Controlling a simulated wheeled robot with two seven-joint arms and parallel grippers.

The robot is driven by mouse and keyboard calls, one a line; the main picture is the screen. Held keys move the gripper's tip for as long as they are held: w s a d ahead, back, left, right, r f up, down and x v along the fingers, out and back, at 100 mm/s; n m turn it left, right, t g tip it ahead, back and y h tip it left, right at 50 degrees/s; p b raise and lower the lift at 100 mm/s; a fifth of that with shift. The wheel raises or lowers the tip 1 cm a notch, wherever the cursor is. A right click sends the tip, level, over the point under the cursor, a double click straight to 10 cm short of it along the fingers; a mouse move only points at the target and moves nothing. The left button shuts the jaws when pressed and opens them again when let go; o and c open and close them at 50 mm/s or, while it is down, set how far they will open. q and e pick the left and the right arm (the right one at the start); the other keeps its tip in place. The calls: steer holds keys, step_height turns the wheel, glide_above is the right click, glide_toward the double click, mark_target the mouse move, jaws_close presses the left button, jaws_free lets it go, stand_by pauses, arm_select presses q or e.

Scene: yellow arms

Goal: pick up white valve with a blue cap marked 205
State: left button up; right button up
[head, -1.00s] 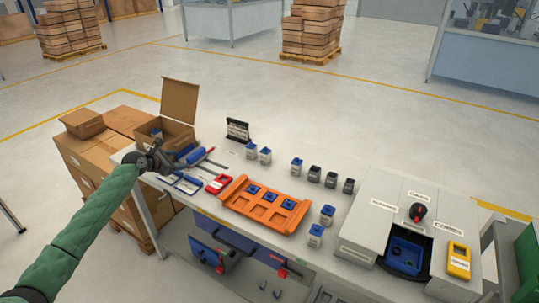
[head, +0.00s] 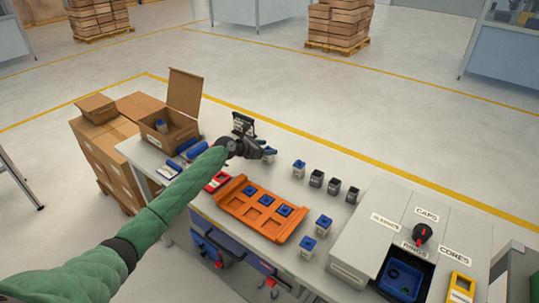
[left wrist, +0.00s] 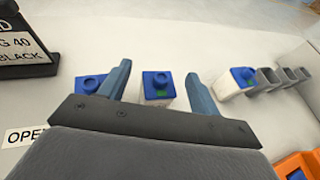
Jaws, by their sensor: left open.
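Several small white valves with blue caps stand on the table. In the left wrist view one valve (left wrist: 157,88) stands between the spread fingers of my left gripper (left wrist: 158,70), with gaps on both sides. A second valve (left wrist: 90,83) is just outside the left finger, partly hidden by it. A third (left wrist: 236,80) is right of the right finger. In the head view my left gripper (head: 262,148) is open at the table's back edge and hides most of the valves there. Another valve (head: 299,169) stands to its right. Two more (head: 323,226) (head: 307,248) stand near the front. No 205 marking is readable.
An orange tray (head: 228,197) with blue-capped parts lies in front of the gripper. Grey-black cups (head: 334,186) stand to the right. A black sign (left wrist: 22,45) stands close left of the gripper. A grey dispenser box (head: 362,235) fills the right end.

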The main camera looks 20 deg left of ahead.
arm_select(q)
steer(key=x, duration=0.3)
steer(key=shift+w+p, duration=0.15)
steer(key=shift+p, duration=0.15)
steer(key=c, duration=1.1)
